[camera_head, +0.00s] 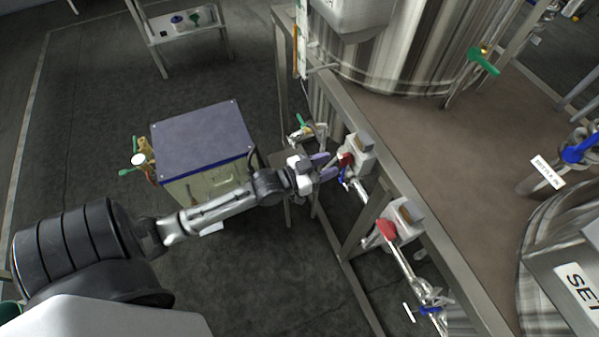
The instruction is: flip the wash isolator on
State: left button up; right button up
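Two grey switch boxes with red handles are mounted along the steel frame rail. The upper box (359,152) has its red handle (345,160) on its left side. The lower box (405,215) has a larger red handle (387,230). I cannot read a label telling which is the wash isolator. My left gripper (326,167) is beside the upper box, with its two purple fingers spread and pointing at the red handle. The fingertips are close to that handle; whether they touch it is unclear. My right gripper is not in view.
Pipes with a blue-handled valve (430,310) run below the lower switch box. A large steel tank (415,45) stands behind the rail. Dark floor is free at lower centre.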

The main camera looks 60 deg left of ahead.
pick_arm(q)
jog(key=v, duration=0.9)
jog(key=shift+s, duration=0.1)
dwell(0.4)
